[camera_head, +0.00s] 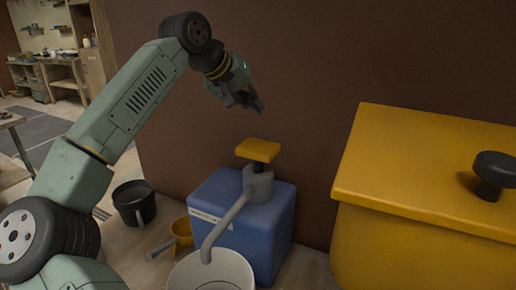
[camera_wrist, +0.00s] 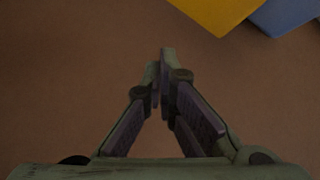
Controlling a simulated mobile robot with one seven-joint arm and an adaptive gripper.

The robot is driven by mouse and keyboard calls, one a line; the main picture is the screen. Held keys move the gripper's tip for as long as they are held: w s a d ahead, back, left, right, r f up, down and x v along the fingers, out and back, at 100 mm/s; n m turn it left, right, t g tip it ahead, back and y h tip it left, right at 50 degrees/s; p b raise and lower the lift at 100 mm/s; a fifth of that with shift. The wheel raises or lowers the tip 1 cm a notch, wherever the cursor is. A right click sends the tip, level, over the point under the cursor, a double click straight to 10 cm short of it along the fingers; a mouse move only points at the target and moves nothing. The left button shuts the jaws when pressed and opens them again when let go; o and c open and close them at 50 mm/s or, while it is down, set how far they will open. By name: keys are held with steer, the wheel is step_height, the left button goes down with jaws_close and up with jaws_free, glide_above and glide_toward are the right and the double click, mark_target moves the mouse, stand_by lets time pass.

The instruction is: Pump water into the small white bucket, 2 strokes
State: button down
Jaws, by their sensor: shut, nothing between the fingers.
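A blue water pump box (camera_head: 240,222) stands on the bench with a yellow push pad (camera_head: 258,150) on its grey head. A grey spout (camera_head: 224,222) curves down from the head to the small white bucket (camera_head: 212,272), which is cut off by the lower edge of the head view. My gripper (camera_head: 257,104) is shut and empty, in the air above the pad and apart from it. In the wrist view its fingers (camera_wrist: 162,60) meet in front of the brown wall. The yellow pad (camera_wrist: 215,12) and part of the blue box (camera_wrist: 285,14) show at the top right there.
A large yellow box (camera_head: 415,175) with a black knob (camera_head: 494,172) stands close on the right. A black pot (camera_head: 134,203) and a yellow scoop (camera_head: 182,232) are left of the pump. The brown wall (camera_head: 300,60) rises behind.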

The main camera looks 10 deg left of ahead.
mark_target(252, 146)
step_height(252, 146, down, 7)
steer(key=b, duration=0.4)
steer(key=shift+r, duration=0.1)
steer(key=shift+b, duration=0.3)
stand_by(0.9)
steer(key=shift+f, duration=0.4)
steer(key=shift+f+b, duration=1.75)
steer(key=shift+f, duration=0.7)
stand_by(1.6)
steer(key=shift+r, duration=0.1)
steer(key=shift+r+p, duration=2.25)
steer(key=shift+r, duration=0.55)
